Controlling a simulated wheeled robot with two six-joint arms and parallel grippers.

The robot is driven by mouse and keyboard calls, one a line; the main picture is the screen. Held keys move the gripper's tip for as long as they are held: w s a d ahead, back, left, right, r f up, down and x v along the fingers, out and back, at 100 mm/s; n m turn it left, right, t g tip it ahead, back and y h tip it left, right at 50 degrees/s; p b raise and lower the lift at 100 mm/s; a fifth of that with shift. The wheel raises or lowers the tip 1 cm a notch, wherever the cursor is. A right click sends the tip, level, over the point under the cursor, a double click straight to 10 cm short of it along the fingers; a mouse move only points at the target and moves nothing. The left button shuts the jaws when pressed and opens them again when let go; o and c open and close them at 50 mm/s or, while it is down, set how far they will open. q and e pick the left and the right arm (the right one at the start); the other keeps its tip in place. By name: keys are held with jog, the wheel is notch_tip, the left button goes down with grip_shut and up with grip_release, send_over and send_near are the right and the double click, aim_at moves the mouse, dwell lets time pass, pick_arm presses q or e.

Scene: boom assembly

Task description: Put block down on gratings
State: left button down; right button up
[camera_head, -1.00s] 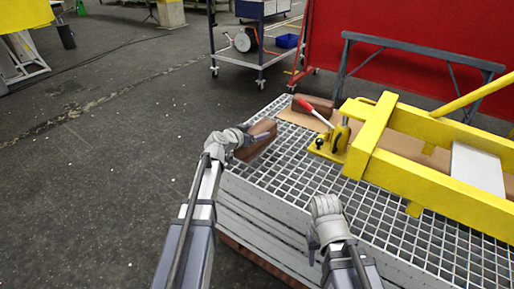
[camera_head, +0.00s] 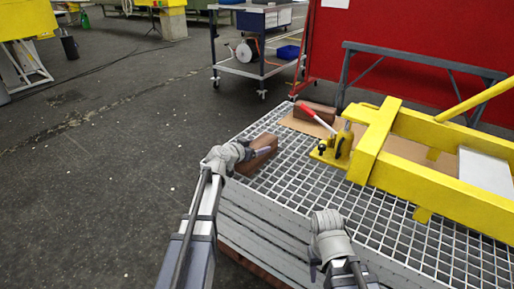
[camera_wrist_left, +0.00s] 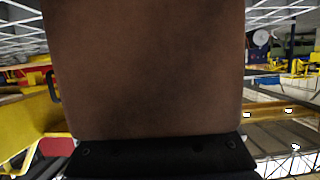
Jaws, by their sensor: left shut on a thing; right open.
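A brown block (camera_head: 262,150) is at the left edge of the gratings (camera_head: 287,170) in the head view. My left gripper (camera_head: 250,152) is shut on the block. The block also fills the middle of the left wrist view (camera_wrist_left: 145,70), just above the dark gripper part. From these views I cannot tell whether its underside touches the gratings. My right gripper (camera_head: 318,262) is open and empty near the front edge of the grating stack; its fingers are partly hidden.
A yellow boom frame (camera_head: 372,145) lies across the gratings at the right, with a red-handled clamp (camera_head: 335,142) beside it. Another brown block (camera_head: 318,110) sits on cardboard (camera_head: 300,124) behind. A trolley (camera_head: 262,70) stands on the floor beyond. Bare grating lies right of the held block.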

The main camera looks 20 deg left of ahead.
pick_arm(q)
grip_release()
jog(key=shift+r, duration=0.1)
jog(key=shift+s+a+r+p, duration=0.1)
jog(key=shift+s+r+p, duration=0.15)
jog(key=shift+p, duration=0.15)
notch_tip(320, 180, up, 4)
jog(key=f+p, duration=0.1)
jog(key=p, duration=0.3)
send_over(247, 169)
jog(key=a, duration=0.3)
jog(key=shift+s+r, duration=0.2)
jog(key=shift+r, duration=0.15)
